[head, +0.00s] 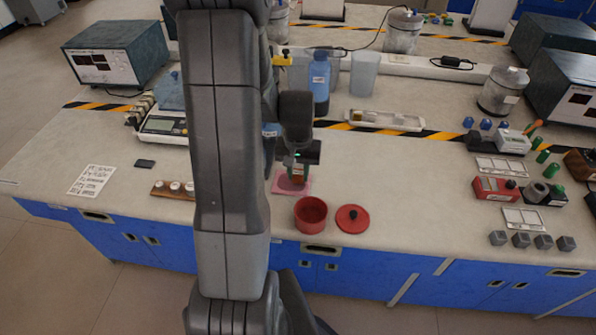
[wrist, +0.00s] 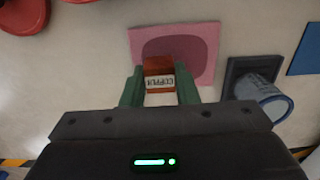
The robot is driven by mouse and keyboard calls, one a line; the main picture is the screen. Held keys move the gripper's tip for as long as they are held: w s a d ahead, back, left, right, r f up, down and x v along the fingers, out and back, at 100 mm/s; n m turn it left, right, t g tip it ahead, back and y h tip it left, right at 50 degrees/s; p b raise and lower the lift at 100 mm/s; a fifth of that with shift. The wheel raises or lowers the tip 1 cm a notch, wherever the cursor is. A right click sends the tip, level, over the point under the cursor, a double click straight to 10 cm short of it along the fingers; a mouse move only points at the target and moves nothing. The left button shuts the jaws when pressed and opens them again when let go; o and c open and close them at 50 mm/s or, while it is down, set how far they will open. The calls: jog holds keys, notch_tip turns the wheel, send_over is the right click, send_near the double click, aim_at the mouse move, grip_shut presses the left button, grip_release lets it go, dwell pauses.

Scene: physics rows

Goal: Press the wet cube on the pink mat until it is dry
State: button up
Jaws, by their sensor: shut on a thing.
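The cube (wrist: 159,66) is orange-brown with a white label reading "COPPER". My gripper (wrist: 160,85) is shut on it, with one green finger on each side. The pink mat (wrist: 198,34) lies beyond the cube in the wrist view and has a darker rounded patch on it. In the head view my gripper (head: 299,172) points down over the pink mat (head: 280,186), with the cube (head: 298,180) between the fingers. I cannot tell whether the cube touches the mat or whether it is wet.
A red pot (head: 311,216) and its red lid (head: 353,218) stand close in front of the mat. A blue bottle (head: 320,85) and a white tray (head: 385,120) are behind. Several grey cubes (head: 521,240) sit at the right. The bench between lid and right-hand items is clear.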

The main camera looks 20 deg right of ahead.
aim_at(298, 173)
jog(key=shift+r+p, duration=1.75)
jog(key=shift+r, duration=0.8)
jog(key=shift+f, duration=0.1)
